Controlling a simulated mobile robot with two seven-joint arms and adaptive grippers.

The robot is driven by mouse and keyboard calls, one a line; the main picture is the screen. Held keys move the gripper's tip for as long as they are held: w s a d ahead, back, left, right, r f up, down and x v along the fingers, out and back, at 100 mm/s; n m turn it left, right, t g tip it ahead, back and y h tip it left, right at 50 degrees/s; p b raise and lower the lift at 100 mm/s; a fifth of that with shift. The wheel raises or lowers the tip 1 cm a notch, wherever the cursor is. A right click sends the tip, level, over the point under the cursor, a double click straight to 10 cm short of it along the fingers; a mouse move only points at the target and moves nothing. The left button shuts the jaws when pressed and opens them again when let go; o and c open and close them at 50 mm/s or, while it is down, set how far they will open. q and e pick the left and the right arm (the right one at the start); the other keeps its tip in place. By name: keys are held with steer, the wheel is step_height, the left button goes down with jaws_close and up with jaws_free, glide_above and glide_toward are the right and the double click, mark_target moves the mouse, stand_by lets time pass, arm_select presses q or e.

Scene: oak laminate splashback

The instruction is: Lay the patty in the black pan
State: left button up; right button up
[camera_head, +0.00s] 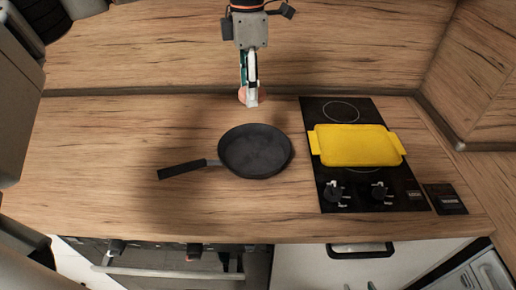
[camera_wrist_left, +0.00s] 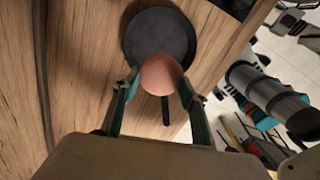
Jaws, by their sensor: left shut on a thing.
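The patty (camera_head: 242,95) is a round pinkish-brown disc, partly hidden by the fingers in the head view. My left gripper (camera_head: 251,99) is shut on it and holds it above the counter, behind the pan in the picture. In the left wrist view the patty (camera_wrist_left: 160,74) sits between the two fingertips, and it overlaps the near part of the pan (camera_wrist_left: 155,30) below. The black pan (camera_head: 255,150) lies empty on the counter, its handle pointing left in the head view. My right gripper is not seen.
A black hob (camera_head: 324,180) with two knobs lies right of the pan. A yellow tray (camera_head: 357,145) rests on it. The wooden counter (camera_head: 100,150) is clear left of the pan. The wooden splashback (camera_head: 150,60) stands behind.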

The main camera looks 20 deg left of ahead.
arm_select(q)
steer(key=shift+w+d+r+n, duration=0.1)
steer(key=shift+w+r+n, duration=0.1)
steer(key=shift+n, duration=0.1)
steer(key=shift+f, duration=0.45)
glide_above(252, 156)
step_height(252, 156, down, 14)
steer(key=shift+w+f+p, duration=0.15)
steer(key=shift+f+p, duration=0.3)
steer(key=shift+f, duration=2)
steer(key=shift+f, duration=0.1)
steer(key=o, duration=1.1)
